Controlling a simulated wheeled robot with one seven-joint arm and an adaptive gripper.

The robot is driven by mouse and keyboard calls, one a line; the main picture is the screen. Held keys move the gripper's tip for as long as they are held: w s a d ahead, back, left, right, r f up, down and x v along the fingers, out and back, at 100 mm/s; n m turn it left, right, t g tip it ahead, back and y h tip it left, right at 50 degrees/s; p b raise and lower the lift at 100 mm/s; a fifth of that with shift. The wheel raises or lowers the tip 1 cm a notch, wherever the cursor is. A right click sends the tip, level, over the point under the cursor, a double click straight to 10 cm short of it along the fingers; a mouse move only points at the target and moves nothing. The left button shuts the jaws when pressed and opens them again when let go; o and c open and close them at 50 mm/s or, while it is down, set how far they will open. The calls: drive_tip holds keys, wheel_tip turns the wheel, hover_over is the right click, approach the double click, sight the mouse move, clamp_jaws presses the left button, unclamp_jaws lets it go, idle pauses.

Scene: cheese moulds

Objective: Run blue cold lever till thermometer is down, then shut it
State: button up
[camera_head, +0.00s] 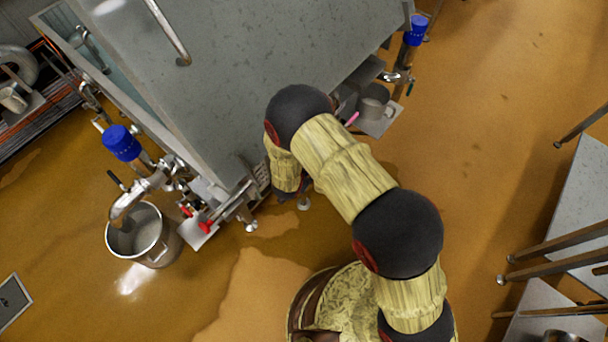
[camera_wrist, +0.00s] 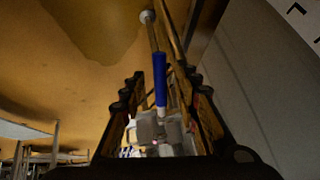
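In the wrist view the blue lever (camera_wrist: 160,80) stands as a slim upright bar between the two fingers of my gripper (camera_wrist: 163,92). The fingers are spread, with a gap on each side of the lever; I cannot tell how far beyond the tips it lies. Pale, blocky fittings show below the lever. In the head view my gripper is hidden behind my arm, at the vat's lower corner. No thermometer can be made out for certain; a small pink stick (camera_head: 352,118) shows beside my arm.
A large grey metal vat (camera_head: 230,70) fills the upper middle. Blue-capped valves stand at its left (camera_head: 121,143) and right (camera_head: 416,30). A steel bucket (camera_head: 146,238) is under the left valve, near red handles (camera_head: 206,226). Metal tables (camera_head: 582,205) stand at right; wet floor lies between.

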drive_tip(key=v, duration=1.2)
idle(0.6)
